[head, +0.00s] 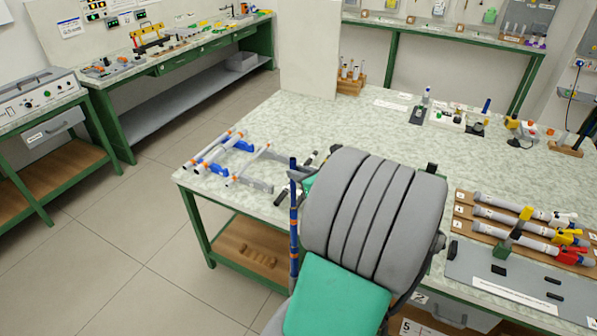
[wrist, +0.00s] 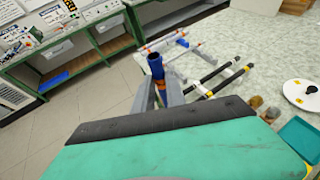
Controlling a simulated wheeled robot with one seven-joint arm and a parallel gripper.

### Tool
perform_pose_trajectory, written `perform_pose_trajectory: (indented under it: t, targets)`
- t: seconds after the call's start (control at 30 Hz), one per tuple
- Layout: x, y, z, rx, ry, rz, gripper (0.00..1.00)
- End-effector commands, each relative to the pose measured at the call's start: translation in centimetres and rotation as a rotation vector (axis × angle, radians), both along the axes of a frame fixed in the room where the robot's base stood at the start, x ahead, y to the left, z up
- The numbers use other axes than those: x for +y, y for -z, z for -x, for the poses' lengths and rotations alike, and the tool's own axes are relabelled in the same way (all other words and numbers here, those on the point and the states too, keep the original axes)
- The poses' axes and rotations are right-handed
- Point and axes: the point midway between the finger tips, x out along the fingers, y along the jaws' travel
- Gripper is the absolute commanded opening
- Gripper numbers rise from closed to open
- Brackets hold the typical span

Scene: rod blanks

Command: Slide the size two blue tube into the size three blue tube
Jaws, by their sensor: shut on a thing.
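My gripper (wrist: 159,96) is shut on a blue tube (wrist: 156,66) with orange bands; its open upper end faces the wrist camera. In the head view the blue tube (head: 293,222) stands nearly upright just off the table's front edge, left of my arm. Its lower end runs down past the tabletop. My gripper's fingers are mostly hidden there behind my arm. I cannot tell whether the blue length is one tube or two joined, and no size mark is readable. No other separate blue tube is clear.
White rods with orange ends (head: 212,150) lie on blue and grey rests at the table's left corner. Black rods (wrist: 214,80) lie on a rest close right of the tube. Grey cylinders (head: 520,212) lie at the right. The table's middle is clear.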

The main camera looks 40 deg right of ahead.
Motion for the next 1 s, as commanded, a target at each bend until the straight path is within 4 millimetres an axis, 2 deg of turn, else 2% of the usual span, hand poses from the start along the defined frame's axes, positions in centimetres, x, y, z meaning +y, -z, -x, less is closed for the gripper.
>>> perform_pose_trajectory:
  t: [0.5, 0.53, 0.6, 0.83, 1.0]
  targets:
    - [0.0, 1.4, 0.0, 0.000, 0.000, 0.000, 0.00]
    - [0.0, 1.4, 0.0, 0.000, 0.000, 0.000, 0.17]
    - [0.0, 1.3, 0.0, 0.000, 0.000, 0.000, 0.23]
    - [0.0, 1.3, 0.0, 0.000, 0.000, 0.000, 0.41]
    - [0.0, 1.3, 0.0, 0.000, 0.000, 0.000, 0.41]
